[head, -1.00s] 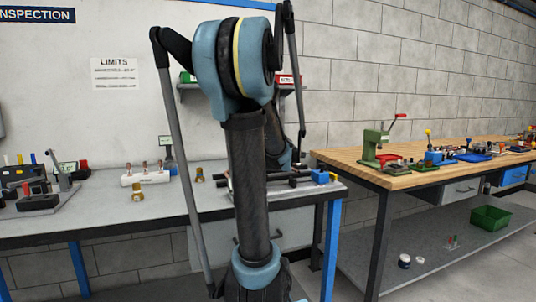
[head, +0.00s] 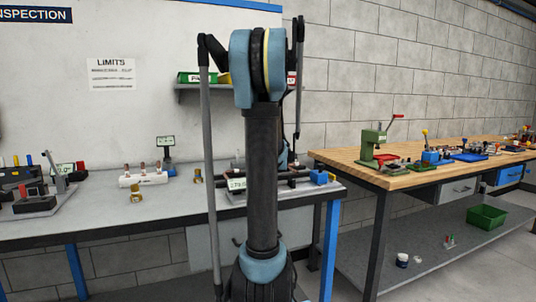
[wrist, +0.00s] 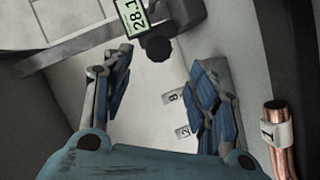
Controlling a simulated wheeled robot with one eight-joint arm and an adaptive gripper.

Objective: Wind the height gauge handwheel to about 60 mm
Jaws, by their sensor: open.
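In the wrist view, my gripper (wrist: 158,90) is open, with its two blue-padded fingers apart and nothing between them. Beyond the fingertips, near the top, is a dark instrument body with a black round knob (wrist: 158,48), which looks like the handwheel. A green-lit readout (wrist: 133,16) beside it shows about 28.1, turned sideways. The knob is apart from both fingers. In the head view, my arm hides the gripper, and I cannot tell for certain which instrument there is the height gauge.
The grey bench (head: 105,215) also carries a white block of copper pieces (head: 143,180) and a small display (head: 166,142).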

